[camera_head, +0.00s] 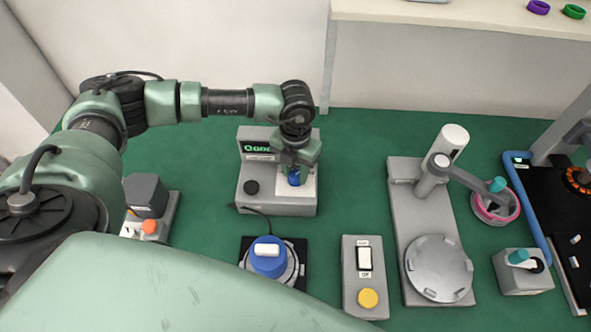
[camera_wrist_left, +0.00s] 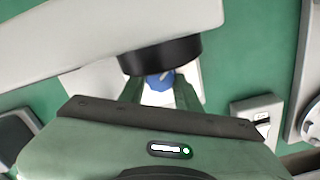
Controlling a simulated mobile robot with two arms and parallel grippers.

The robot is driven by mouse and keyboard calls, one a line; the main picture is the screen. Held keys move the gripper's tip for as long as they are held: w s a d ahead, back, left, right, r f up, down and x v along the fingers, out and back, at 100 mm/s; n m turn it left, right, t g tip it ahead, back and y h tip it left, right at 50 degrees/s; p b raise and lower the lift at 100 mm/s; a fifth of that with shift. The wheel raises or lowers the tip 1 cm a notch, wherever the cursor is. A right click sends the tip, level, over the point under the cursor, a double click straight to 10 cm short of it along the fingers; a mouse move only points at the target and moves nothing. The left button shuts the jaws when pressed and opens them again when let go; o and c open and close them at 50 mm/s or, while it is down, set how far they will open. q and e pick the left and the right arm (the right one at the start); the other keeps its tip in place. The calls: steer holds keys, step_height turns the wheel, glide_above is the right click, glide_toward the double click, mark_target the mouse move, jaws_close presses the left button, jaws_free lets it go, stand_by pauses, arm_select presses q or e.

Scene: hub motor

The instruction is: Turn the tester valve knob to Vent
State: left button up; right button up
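The tester (camera_head: 278,203) is a grey box with a raised back panel showing green letters, left of centre in the head view. The blue valve knob (camera_head: 293,178) sits on its white plate. My left gripper (camera_head: 294,171) points down at the knob from above, with its fingers on either side. In the left wrist view the blue knob (camera_wrist_left: 160,82) shows partly between the green fingers (camera_wrist_left: 160,90). A black round part hides some of it. Whether the fingers press on the knob cannot be made out. The knob's pointer and the Vent mark are not readable. My right gripper is not in view.
A blue-topped unit (camera_head: 268,262) on a black base stands in front of the tester. Right of it are a switch box (camera_head: 364,299) with a yellow button and a grey stand (camera_head: 405,205) with a round plate. An orange-button box (camera_head: 160,231) stands left. Green table shows between them.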

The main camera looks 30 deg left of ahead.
arm_select(q)
jaws_close()
steer(key=shift+n+b, duration=0.75)
steer(key=shift+n, duration=0.35)
steer(key=shift+f+n+b, duration=0.1)
steer(key=shift+n+b, duration=0.35)
steer(key=shift+n, duration=0.45)
steer(key=n+b, duration=0.1)
steer(key=n, duration=0.3)
steer(key=shift+w+b, duration=0.1)
steer(key=shift+b, duration=0.2)
steer(key=shift+r+n+b, duration=0.2)
steer(key=shift+n+b, duration=0.1)
steer(key=shift+n, duration=0.9)
